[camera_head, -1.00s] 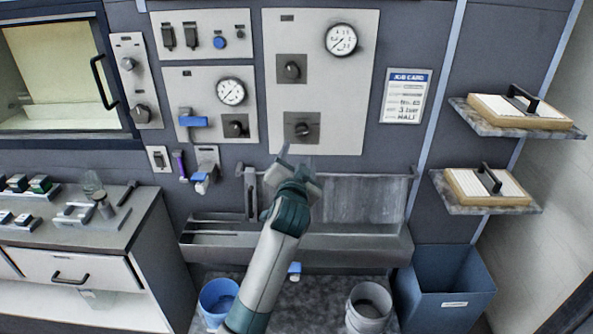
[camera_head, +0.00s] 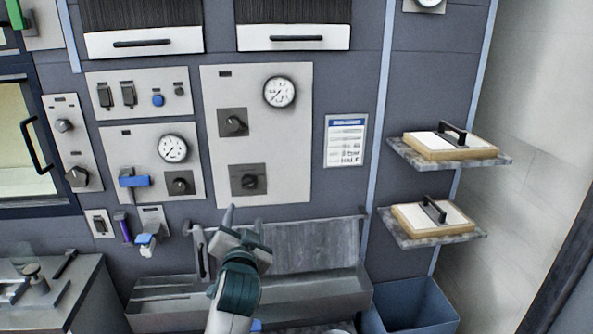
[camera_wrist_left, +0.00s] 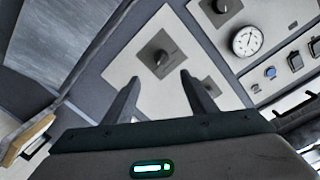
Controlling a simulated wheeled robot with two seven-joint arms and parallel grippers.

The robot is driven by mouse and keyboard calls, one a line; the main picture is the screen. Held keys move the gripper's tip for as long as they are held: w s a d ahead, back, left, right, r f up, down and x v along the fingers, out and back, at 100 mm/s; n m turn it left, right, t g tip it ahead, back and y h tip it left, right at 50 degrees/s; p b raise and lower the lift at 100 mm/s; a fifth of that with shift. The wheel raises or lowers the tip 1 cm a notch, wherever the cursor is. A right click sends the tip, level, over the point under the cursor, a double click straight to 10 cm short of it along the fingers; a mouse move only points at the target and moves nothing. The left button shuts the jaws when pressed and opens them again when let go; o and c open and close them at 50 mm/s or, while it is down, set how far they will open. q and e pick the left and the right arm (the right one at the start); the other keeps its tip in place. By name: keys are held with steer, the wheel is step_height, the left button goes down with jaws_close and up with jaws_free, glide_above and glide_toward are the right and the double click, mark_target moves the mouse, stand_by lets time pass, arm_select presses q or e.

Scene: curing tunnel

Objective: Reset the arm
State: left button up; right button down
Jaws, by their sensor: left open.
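My left gripper (camera_head: 244,220) is in the lower middle of the head view, its arm rising from the bottom edge. It is open and its fingers point up toward the wall panel. In the left wrist view its two fingers (camera_wrist_left: 160,98) stand apart with nothing between them. The lower dark knob (camera_head: 248,181) on the grey gauge panel (camera_head: 290,150) is just above the fingertips in the head view. A knob also shows beyond the fingers in the left wrist view (camera_wrist_left: 158,57). My right gripper is in neither view.
A grey trough (camera_head: 300,292) lies behind and below my left gripper. A blue bin (camera_head: 415,308) stands at the lower right. Two wall shelves with lidded boards, an upper one (camera_head: 450,146) and a lower one (camera_head: 432,217), are at the right. A counter (camera_head: 75,280) is at the lower left.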

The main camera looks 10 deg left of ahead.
arm_select(q)
steer(key=s+a+f+n+g+h, duration=0.15)
steer(key=s+f+g, duration=0.55)
steer(key=s+f, duration=1.55)
steer(key=s+f+g+h, duration=0.1)
steer(key=s+f+g, duration=0.35)
steer(key=s, duration=0.75)
steer(key=s+f+g+h, duration=0.2)
steer(key=s+f, duration=0.5)
steer(key=s, duration=0.5)
step_height(320, 180, down, 30)
steer(key=s+g+b, duration=0.1)
steer(key=b, duration=0.1)
steer(key=s+a+f+g+b, duration=0.1)
steer(key=s+a+f+b, duration=0.1)
steer(key=s+f, duration=1.6)
steer(key=shift+a+f, duration=0.2)
steer(key=shift+f, duration=0.4)
